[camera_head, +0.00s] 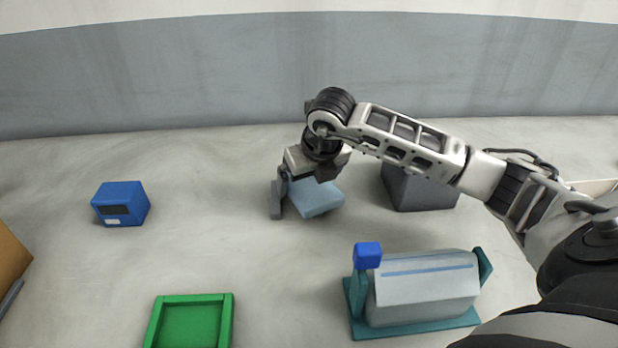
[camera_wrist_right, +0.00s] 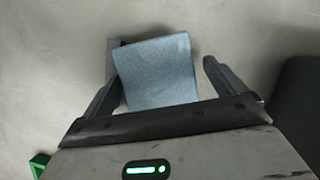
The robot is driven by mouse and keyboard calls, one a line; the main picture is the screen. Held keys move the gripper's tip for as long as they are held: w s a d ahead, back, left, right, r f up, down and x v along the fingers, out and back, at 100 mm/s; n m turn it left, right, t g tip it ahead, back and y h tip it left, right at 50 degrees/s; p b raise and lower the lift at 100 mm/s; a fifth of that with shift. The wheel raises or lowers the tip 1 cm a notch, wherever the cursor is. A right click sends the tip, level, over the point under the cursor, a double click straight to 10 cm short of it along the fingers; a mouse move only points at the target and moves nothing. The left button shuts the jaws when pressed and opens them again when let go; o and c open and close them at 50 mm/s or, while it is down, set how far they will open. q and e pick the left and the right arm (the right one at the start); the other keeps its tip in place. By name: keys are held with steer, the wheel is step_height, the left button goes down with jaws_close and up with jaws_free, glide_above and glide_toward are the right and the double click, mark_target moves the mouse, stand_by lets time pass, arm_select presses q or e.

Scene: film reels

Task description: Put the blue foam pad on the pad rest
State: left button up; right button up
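The blue foam pad (camera_head: 317,200) is a light blue, flat-topped block below my right gripper in the head view. In the right wrist view the pad (camera_wrist_right: 158,72) lies slightly turned between the two fingers. My right gripper (camera_head: 298,205) is open around it; one finger is at or near the pad's left side, and a gap shows on the right. The pad's near end is hidden by the gripper body in the wrist view. A green square tray with a raised rim (camera_head: 226,322) at the front may be the pad rest; I cannot be certain. My left gripper is out of view.
A grey-white rounded block (camera_head: 425,295) sits in a teal stand (camera_head: 360,330) topped with a blue cube (camera_head: 368,255). A dark grey box (camera_head: 420,193) stands right of the pad. A blue device (camera_head: 121,203) is at left, with clear surface between it and my right gripper.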

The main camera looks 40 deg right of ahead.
mark_target(319, 195)
steer(key=shift+a, duration=0.3)
steer(key=shift+r, duration=0.15)
steer(key=v, duration=1.2)
steer(key=shift+d, duration=0.15)
steer(key=shift+w, duration=0.1)
